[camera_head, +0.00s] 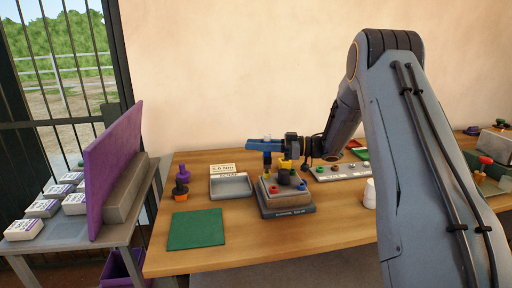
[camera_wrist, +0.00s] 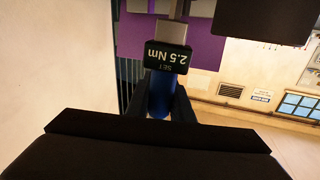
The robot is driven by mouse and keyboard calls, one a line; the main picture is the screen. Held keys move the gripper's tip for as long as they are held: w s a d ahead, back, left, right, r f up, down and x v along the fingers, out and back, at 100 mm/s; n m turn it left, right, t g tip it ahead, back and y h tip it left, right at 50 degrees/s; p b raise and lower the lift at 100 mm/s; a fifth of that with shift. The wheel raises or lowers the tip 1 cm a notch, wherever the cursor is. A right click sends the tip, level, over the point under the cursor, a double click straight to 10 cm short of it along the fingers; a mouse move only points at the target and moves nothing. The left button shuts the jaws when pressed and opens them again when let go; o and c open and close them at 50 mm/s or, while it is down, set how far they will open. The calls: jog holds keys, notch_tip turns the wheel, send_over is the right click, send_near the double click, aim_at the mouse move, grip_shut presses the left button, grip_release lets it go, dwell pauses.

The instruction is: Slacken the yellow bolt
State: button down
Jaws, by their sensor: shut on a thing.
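My gripper (camera_wrist: 165,105) is shut on a blue-handled tool (camera_wrist: 161,92). In the wrist view, the tool has a black block reading "SET 2.5 Nm" and a grey metal part beyond it. In the head view, the blue tool (camera_head: 263,146) lies level and points left from the gripper (camera_head: 291,148), above a grey fixture (camera_head: 287,203). A small yellow piece, likely the yellow bolt (camera_head: 267,174), shows at the fixture's back left, below the tool. Whether the tool touches it I cannot tell. Another yellow piece (camera_head: 285,163) shows just below the gripper.
The wooden front area (camera_head: 270,238) is clear.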

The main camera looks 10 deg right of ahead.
jog(key=shift+s+a+n+g+b, duration=0.1)
jog(key=shift+n+g+b, duration=0.3)
jog(key=shift+g, duration=0.3)
jog(key=c, duration=1.5)
grip_release()
jog(key=shift+b+v, duration=1)
jog(key=shift+v, duration=2.95)
